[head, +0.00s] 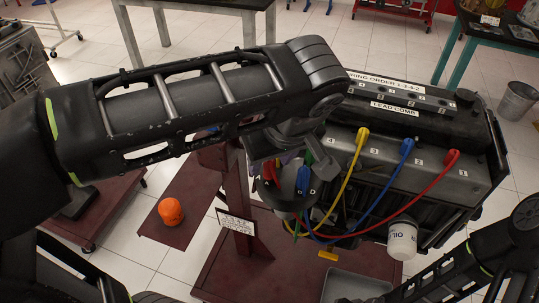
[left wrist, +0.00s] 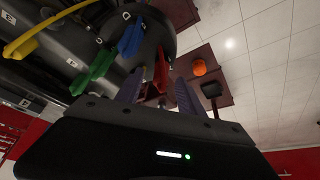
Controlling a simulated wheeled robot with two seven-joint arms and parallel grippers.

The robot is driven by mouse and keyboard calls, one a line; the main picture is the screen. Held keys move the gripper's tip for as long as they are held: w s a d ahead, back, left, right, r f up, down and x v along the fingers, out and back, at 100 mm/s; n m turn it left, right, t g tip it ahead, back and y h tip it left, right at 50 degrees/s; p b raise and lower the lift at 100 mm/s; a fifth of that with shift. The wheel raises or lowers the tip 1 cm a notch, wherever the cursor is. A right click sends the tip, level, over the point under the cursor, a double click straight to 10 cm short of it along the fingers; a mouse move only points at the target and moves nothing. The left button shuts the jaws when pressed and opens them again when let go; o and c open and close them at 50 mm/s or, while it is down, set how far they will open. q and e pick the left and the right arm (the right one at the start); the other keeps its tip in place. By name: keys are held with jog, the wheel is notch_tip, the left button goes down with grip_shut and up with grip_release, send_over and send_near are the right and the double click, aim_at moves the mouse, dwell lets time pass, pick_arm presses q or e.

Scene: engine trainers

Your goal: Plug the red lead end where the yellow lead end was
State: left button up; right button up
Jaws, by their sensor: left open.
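My left gripper (left wrist: 158,92) is open at the engine's round black cap (head: 287,197), with its fingers on either side of a red lead end (left wrist: 160,72). That red end also shows by the gripper in the head view (head: 271,173). I cannot tell whether the fingers touch it. A blue lead end (head: 303,180) stands on the cap beside the letter D; it shows in the left wrist view (left wrist: 130,40) near a green boot (left wrist: 92,72). On the engine, yellow (head: 361,137), blue (head: 407,147) and red (head: 451,157) boots sit in a row. The yellow lead's lower end is unclear.
The black engine (head: 470,185) stands on a dark red stand (head: 240,200) with a small printed sign. A lead comb (head: 400,97) lies along its top. A grey tray (head: 355,287) is below, and an orange object (head: 170,211) lies at the left on a red board.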

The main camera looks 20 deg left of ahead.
pick_arm(q)
jog(key=p+v, duration=0.5)
jog(key=v, duration=0.1)
jog(key=shift+r, duration=0.25)
jog(key=shift+s, duration=0.1)
